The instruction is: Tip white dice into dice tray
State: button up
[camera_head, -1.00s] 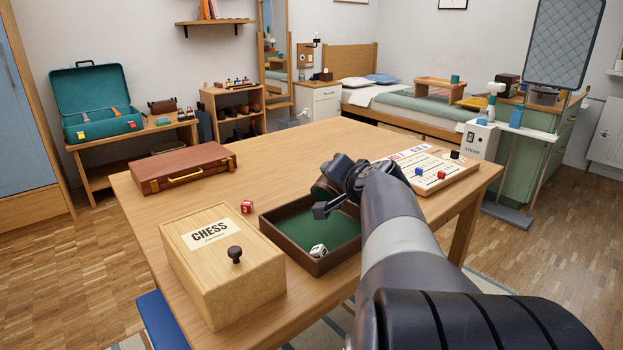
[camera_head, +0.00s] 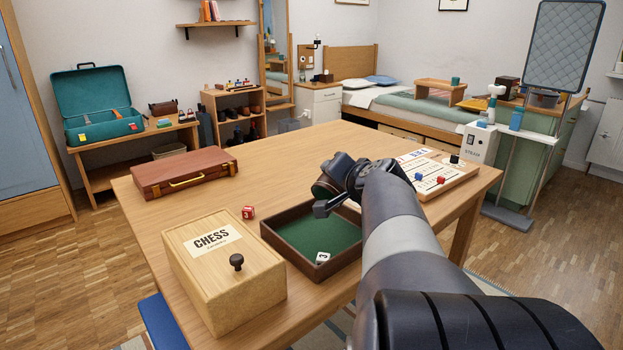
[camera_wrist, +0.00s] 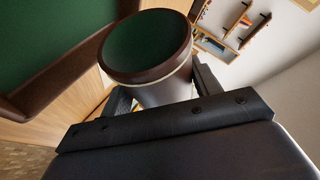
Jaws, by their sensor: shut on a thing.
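My gripper (camera_head: 330,200) is above the far part of the dice tray, shut on a dark brown dice cup (camera_head: 324,187). In the wrist view the cup (camera_wrist: 168,90) is tilted on its side between my fingers. Its open mouth shows a green lining, and no dice show inside. The dice tray (camera_head: 290,262) has dark brown walls and a green floor. One white die (camera_head: 322,257) with black marks lies on the tray's floor near its front corner. My arm hides the tray's right part, so other dice there cannot be ruled out.
A wooden chess box (camera_head: 225,285) with a dark knob stands left of the tray. A red die (camera_head: 248,212) lies on the table outside it. A brown case (camera_head: 185,172) is at the back left; a game board (camera_head: 440,180) is at the right. The table's back middle is clear.

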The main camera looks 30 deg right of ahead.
notch_tip(320, 180, up, 8)
jog(key=p, duration=0.6)
jog(key=shift+r, duration=0.25)
jog(key=shift+f, duration=0.1)
